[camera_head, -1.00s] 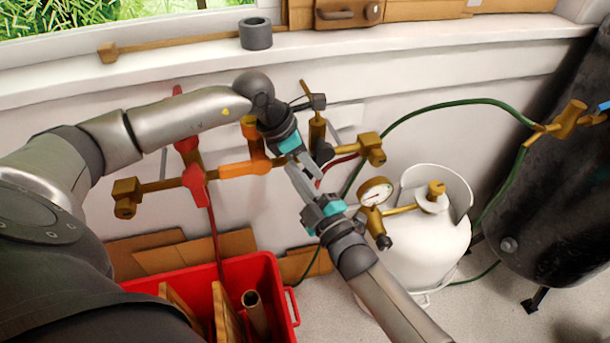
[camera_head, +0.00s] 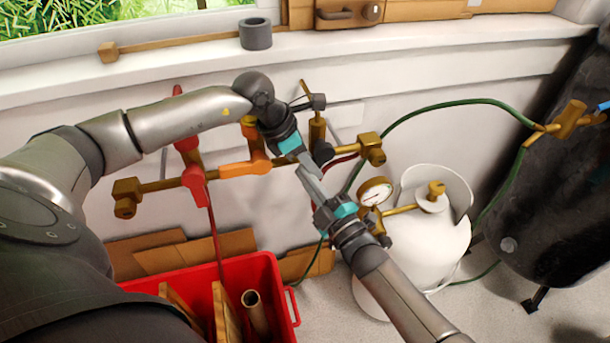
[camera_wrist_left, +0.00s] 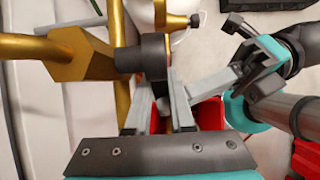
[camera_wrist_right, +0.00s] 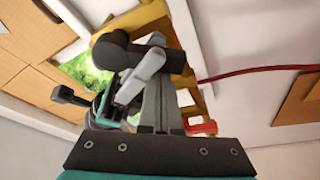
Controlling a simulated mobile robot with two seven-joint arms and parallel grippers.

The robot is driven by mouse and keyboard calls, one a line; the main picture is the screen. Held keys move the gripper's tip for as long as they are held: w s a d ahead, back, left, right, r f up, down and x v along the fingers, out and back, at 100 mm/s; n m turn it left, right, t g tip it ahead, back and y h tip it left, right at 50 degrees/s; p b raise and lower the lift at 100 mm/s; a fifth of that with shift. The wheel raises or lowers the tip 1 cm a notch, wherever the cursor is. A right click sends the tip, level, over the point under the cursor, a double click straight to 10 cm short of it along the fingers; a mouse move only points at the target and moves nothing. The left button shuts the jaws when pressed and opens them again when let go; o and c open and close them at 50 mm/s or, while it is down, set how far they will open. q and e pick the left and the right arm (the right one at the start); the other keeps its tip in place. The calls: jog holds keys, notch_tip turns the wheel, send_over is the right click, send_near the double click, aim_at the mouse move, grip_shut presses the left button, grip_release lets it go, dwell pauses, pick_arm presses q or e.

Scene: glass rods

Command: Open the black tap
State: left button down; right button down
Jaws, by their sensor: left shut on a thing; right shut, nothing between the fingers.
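The black tap (camera_head: 323,153) sits on the brass pipe beside a brass upright, right of the orange tap (camera_head: 245,168) and the red tap (camera_head: 194,180). Its dark body also shows in the left wrist view (camera_wrist_left: 143,56) and the right wrist view (camera_wrist_right: 150,62). My left gripper (camera_head: 305,158) is shut on the black tap; its fingers (camera_wrist_left: 160,100) reach the dark body, and the exact contact is partly hidden. My right gripper (camera_head: 308,176) is shut and empty, just below the left fingers. In the right wrist view its closed fingers (camera_wrist_right: 160,100) point toward the tap.
A white gas cylinder (camera_head: 425,245) with a pressure gauge (camera_head: 375,192) stands close right of my right gripper. A red crate (camera_head: 262,272) is below left. A green hose (camera_head: 450,103) runs to the dark tank (camera_head: 550,190). The wall (camera_head: 90,160) is behind the pipe.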

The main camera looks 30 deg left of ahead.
jog(key=shift+w+d+f+h, duration=0.3)
jog(key=shift+w+d+f, duration=0.05)
jog(key=shift+w, duration=0.05)
pick_arm(q)
jog(key=c, duration=0.9)
grip_release()
jog(key=shift+c, duration=0.2)
jog(key=shift+o, duration=0.8)
jog(key=shift+s, duration=0.15)
jog(key=shift+f, duration=0.1)
pick_arm(e)
jog(key=shift+r, duration=0.1)
